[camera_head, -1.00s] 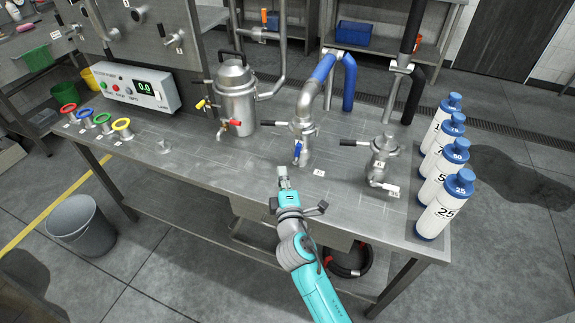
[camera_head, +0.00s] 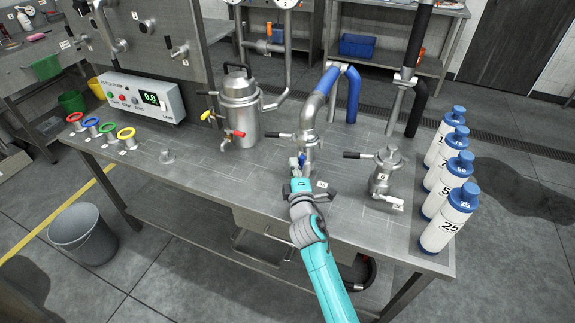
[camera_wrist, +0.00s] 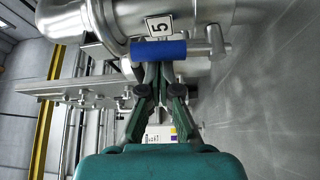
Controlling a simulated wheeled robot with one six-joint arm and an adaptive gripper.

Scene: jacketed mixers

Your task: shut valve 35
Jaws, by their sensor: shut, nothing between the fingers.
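A valve with a blue handle (camera_head: 302,160) sits on the front of the metal pipe fitting with the blue hose. In the wrist view the blue handle (camera_wrist: 160,50) lies crosswise, with a tag (camera_wrist: 159,27) showing a sideways 5 behind it. My gripper (camera_head: 297,176) is at this valve. In the wrist view the gripper's fingertips (camera_wrist: 160,70) are together at the handle's lower edge, with nothing between them; whether they touch it I cannot tell.
The right small vessel (camera_head: 383,173) with a black handle stands close by on the metal table (camera_head: 235,185). Numbered bottles (camera_head: 450,217) line the right edge. A steel kettle (camera_head: 239,108) and a control box (camera_head: 147,97) stand to the left. The table's front middle is bare.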

